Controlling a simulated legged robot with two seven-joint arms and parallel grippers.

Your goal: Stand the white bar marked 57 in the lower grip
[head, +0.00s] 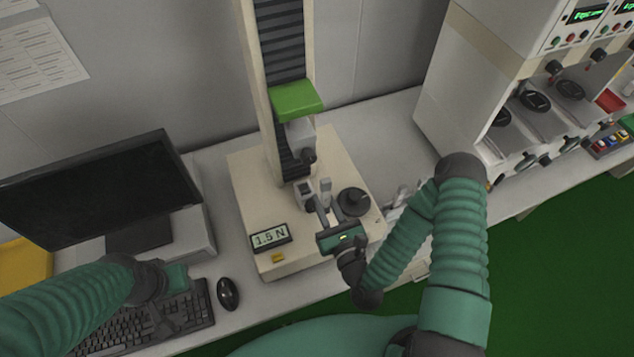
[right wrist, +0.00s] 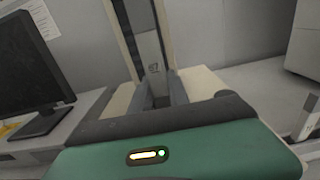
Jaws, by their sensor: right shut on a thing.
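My right gripper (head: 324,203) is shut on the white bar (head: 326,187), which stands roughly upright between its fingertips over the tester's base. In the right wrist view, the bar (right wrist: 153,68) shows a dark marking, hard to read, between the two grey fingers (right wrist: 160,92). The lower grip (head: 303,194) is a small grey block on the base, just left of the bar. I cannot tell whether they touch. The upper grip (head: 307,156) hangs above on the column. My left gripper (head: 165,318) is over the keyboard; its finger opening is unclear.
The tester's base (head: 245,195) carries a display reading 1.5 N (head: 270,236) and a dark round knob (head: 353,201). A monitor (head: 95,190), keyboard (head: 120,325) and mouse (head: 228,293) are at left. A white instrument cabinet (head: 465,75) stands at right.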

